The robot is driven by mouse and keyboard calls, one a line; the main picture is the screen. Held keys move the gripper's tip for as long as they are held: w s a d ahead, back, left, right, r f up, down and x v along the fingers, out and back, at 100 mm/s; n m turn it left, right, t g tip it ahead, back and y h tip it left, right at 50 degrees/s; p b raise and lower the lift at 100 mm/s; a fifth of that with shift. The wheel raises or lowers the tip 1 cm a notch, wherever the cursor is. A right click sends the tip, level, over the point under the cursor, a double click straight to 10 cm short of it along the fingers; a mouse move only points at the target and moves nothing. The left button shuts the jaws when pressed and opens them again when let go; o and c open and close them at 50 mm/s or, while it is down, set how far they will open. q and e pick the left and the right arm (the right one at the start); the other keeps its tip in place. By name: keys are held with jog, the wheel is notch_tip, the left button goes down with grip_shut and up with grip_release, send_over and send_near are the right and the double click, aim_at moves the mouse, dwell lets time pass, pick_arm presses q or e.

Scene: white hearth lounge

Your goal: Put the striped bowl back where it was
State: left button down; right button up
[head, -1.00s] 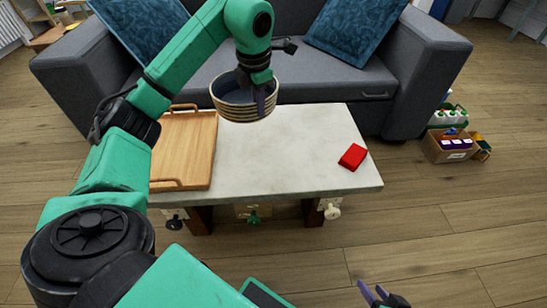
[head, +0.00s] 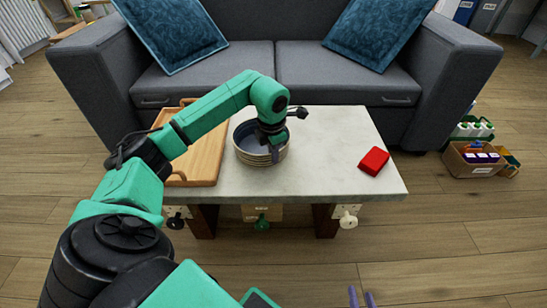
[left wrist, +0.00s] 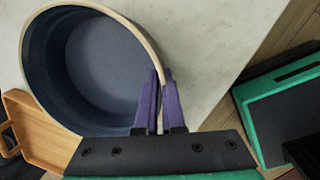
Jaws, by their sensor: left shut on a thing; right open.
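The striped bowl (head: 258,154) has a dark blue inside and a cream-and-dark banded outside. In the head view it is at the table top, just right of the wooden tray. I cannot tell for sure whether its base touches the table. My left gripper (head: 272,148) is shut on the bowl's near-right wall. In the left wrist view the purple fingers (left wrist: 159,100) pinch the rim of the bowl (left wrist: 100,62), one finger inside and one outside. My right gripper (head: 362,297) is open and empty at the bottom edge of the head view, low in front of the table.
The wooden tray (head: 208,160) lies on the left of the pale table (head: 325,150). A red block (head: 374,161) lies on the right of it. The table between bowl and block is clear. A grey sofa (head: 270,75) stands behind.

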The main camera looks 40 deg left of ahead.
pick_arm(q)
jog(key=shift+r, duration=0.1)
jog(key=c, duration=1)
grip_release()
